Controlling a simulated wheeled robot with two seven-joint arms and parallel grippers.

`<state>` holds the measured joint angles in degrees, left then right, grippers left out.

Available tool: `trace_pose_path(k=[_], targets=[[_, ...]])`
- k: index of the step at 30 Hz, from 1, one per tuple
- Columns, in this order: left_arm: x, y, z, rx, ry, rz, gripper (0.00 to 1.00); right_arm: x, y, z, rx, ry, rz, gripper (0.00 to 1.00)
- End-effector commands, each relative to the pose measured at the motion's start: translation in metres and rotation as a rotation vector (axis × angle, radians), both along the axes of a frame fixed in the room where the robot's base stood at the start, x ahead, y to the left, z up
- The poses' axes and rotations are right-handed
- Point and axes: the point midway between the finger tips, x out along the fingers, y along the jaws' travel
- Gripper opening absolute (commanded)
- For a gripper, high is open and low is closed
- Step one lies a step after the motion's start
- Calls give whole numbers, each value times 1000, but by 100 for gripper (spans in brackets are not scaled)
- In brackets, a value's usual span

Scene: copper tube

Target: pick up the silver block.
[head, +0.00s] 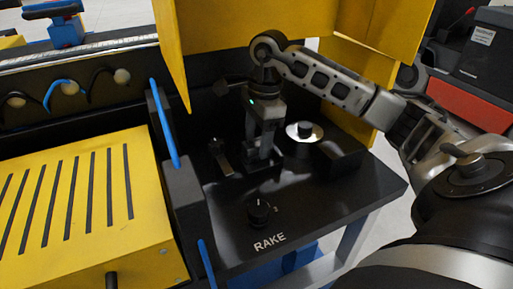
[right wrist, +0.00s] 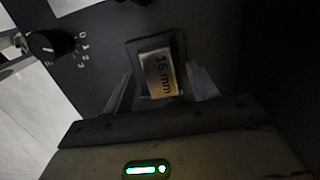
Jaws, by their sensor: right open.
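My right gripper (head: 262,150) points down over the holder in the head view. In the right wrist view the open fingers (right wrist: 163,88) stand on either side of the block, with a gap at each side; I cannot tell whether either touches it. In the head view the block is mostly hidden by the fingers. My left gripper is not in view.
A round silver disc with a black knob (head: 303,131) stands right of the gripper. A small lever-like piece (head: 220,157) lies to the left. A black dial (head: 260,211) is in front, above the "RAKE" lettering. Yellow panels (head: 235,30) rise behind. A yellow slotted cover (head: 75,215) is at left.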

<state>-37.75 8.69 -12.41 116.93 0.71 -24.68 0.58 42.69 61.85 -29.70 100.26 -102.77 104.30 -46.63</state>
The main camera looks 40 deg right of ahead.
Motion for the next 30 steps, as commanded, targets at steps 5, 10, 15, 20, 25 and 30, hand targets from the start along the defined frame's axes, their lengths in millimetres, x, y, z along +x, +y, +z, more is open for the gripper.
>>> trace_pose_path(k=[5,10,15,20,25,30], targets=[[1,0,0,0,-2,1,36,0,0,0,0,0,1,47],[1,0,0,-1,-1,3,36,0,0,0,0,0,1,0],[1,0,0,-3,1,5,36,1,0,2,1,-3,0,0],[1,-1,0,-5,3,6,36,1,0,4,1,-4,0,0],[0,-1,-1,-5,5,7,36,1,0,17,2,-7,0,0],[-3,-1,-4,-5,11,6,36,2,0,43,2,-9,1,0]])
